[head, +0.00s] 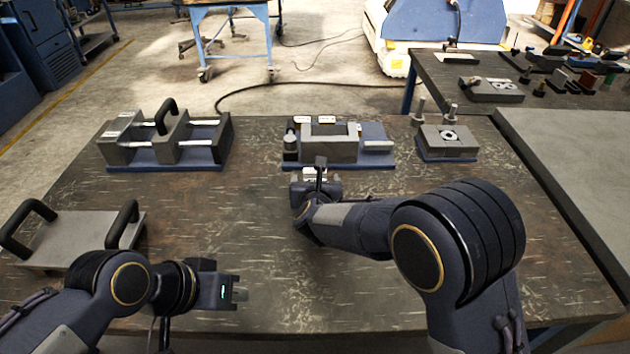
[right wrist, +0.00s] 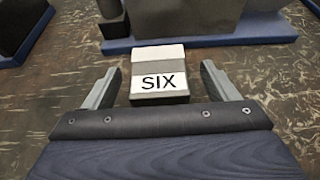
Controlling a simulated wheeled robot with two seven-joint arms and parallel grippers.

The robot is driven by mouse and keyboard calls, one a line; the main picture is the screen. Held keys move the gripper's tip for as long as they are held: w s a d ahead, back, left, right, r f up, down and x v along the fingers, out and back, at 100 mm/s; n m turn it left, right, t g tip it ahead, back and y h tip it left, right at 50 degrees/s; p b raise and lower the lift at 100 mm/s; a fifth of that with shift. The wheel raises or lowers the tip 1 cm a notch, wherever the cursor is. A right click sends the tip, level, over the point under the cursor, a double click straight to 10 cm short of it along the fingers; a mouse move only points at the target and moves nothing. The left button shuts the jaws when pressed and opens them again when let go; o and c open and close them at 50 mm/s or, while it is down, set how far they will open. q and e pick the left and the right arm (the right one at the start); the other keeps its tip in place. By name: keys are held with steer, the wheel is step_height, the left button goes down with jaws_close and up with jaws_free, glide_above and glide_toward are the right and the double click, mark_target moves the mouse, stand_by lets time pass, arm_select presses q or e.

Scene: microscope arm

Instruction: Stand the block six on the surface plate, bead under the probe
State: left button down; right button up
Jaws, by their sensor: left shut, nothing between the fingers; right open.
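Block six (right wrist: 158,75) is a pale grey block with a white label reading SIX. In the right wrist view it sits between the tips of my right gripper (right wrist: 160,82), which is open with a gap on each side. In the head view the block (head: 315,172) is mostly hidden behind my right gripper, in front of the middle fixture. A grey plate (head: 75,240) with two black handles lies at the left; it may be the surface plate. My left gripper (head: 240,295) is shut and empty over the front of the table. I cannot make out the probe or bead.
A grey frame fixture (head: 165,140) with a black handle stands at the back left. A blue-based fixture (head: 338,145) stands behind my right gripper. A small fixture (head: 448,142) with a round hole stands at the back right. The table between both grippers is clear.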

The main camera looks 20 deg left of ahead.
mark_target(308, 174)
steer(key=shift+x, duration=1.45)
jaws_close()
steer(key=shift+a+r, duration=0.1)
steer(key=shift+r, duration=0.15)
